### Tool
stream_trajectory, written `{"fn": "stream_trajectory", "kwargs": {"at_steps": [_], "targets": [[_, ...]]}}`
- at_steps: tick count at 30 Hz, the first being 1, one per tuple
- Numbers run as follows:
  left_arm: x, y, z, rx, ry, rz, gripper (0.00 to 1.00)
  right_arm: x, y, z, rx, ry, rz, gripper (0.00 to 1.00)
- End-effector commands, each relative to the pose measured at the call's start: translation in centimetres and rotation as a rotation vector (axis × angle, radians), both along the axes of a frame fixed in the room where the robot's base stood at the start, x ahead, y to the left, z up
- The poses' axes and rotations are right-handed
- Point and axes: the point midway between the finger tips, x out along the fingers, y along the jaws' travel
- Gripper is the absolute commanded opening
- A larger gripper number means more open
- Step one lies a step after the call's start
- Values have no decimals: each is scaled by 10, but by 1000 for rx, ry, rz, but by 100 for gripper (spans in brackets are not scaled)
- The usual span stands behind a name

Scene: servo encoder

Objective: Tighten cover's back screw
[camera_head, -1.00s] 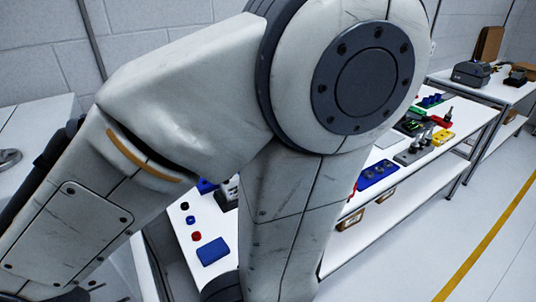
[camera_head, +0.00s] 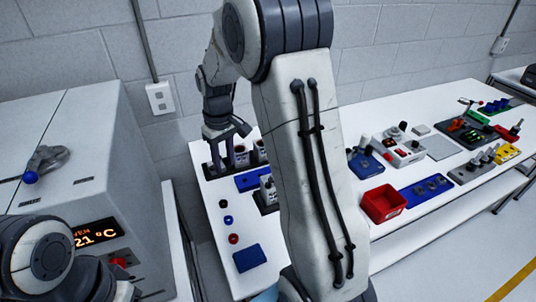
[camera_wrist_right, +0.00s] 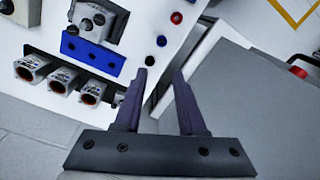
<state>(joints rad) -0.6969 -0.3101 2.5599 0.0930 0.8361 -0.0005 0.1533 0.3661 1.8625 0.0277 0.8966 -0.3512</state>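My right gripper (camera_head: 227,143) is over the far left end of the white table. In the right wrist view its two dark fingers (camera_wrist_right: 160,73) are apart with nothing between them. A pale block with dark round knobs (camera_wrist_right: 97,22) sits by a blue plate (camera_wrist_right: 92,52), left of the fingers and apart from them. In the head view a small pale unit (camera_head: 268,188) stands near a blue strip (camera_head: 250,180), partly hidden by my right arm. I cannot pick out the cover's back screw with certainty. My left gripper is out of view.
Small round parts (camera_head: 233,239) and a blue block (camera_head: 249,258) lie in front. A red bin (camera_head: 383,204) and fixtures are at right. An oven (camera_head: 100,140) reading 21 °C stands at left.

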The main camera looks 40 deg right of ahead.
Motion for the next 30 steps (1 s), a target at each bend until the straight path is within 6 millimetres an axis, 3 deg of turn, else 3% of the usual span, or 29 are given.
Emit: {"fn": "stream_trajectory", "kwargs": {"at_steps": [1, 3, 6, 9, 12, 17, 30], "targets": [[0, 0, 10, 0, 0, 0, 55, 11, -43, -3, -3, 9, -60, 40], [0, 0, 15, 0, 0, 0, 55, 19, -91, -11, -8, 12, -111, 40], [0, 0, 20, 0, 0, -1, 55, 20, -143, -22, -13, 18, -164, 40], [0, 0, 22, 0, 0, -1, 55, 17, -174, -29, -15, 23, -193, 40], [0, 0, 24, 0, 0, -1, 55, 15, -186, -36, -16, 25, -203, 40], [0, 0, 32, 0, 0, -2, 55, 14, -186, -55, -15, 27, -204, 40], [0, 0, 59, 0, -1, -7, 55, 15, -185, -127, -15, 25, -204, 40]]}}
